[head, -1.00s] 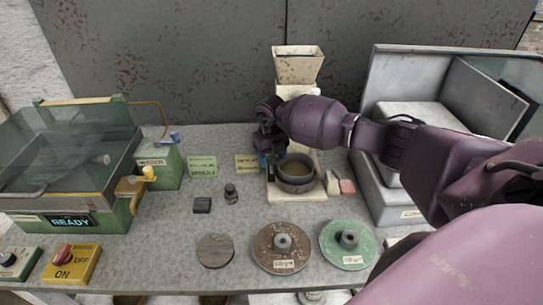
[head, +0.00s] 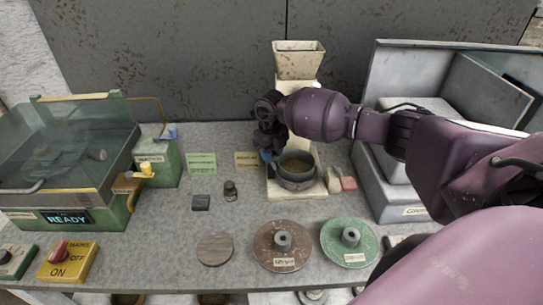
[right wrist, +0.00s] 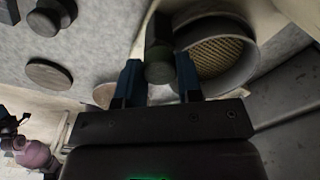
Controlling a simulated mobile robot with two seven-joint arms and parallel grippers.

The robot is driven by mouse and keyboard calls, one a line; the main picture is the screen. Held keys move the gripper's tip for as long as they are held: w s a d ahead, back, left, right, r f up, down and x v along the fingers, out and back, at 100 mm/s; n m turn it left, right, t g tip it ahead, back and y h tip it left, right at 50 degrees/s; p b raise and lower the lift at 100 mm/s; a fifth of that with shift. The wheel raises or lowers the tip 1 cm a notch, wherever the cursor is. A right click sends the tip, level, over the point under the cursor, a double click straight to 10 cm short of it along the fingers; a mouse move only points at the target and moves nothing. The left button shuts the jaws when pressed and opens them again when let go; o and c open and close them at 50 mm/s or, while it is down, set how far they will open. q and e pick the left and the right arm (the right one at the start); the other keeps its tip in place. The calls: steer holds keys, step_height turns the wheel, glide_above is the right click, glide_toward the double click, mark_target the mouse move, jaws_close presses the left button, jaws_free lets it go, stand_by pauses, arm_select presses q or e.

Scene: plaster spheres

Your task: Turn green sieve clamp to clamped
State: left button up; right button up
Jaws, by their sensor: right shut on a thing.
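The sieve (head: 297,173) is a dark round pan on a pale stand, below a hopper. In the right wrist view its mesh (right wrist: 212,62) shows inside the round rim. The green sieve clamp (right wrist: 159,68) is a dark green piece beside the rim, between the blue fingers of my right gripper (right wrist: 159,82). My right gripper is shut on it. In the head view the right gripper (head: 267,158) is at the sieve's left side, and the clamp is mostly hidden there. I cannot tell the clamp's exact angle. My left gripper is not in view.
A rusty hopper (head: 298,64) stands above the sieve. A brown disc (head: 270,255) and a green disc (head: 336,252) lie in front. A grey open box (head: 384,193) is at the right. A glass-covered green machine (head: 112,208) is at the left.

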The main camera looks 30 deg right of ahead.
steer(key=n+b, duration=0.1)
steer(key=n, duration=0.1)
steer(key=shift+f+n+b, duration=0.1)
steer(key=shift+n+b, duration=0.3)
steer(key=n+b, duration=0.2)
steer(key=n, duration=0.1)
steer(key=shift+d+n, duration=0.1)
steer(key=shift+n, duration=0.2)
steer(key=n+b, duration=0.1)
steer(key=n, duration=0.1)
steer(key=shift+n, duration=0.4)
steer(key=n+b, duration=0.2)
steer(key=n, duration=0.2)
steer(key=shift+w, duration=0.1)
steer(key=shift+n+b, duration=0.45)
steer(key=shift+n, duration=0.65)
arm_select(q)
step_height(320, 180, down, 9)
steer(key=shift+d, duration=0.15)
arm_select(e)
steer(key=shift+r, duration=0.2)
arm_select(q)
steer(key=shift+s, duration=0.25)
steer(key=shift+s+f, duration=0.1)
arm_select(e)
steer(key=o, duration=0.9)
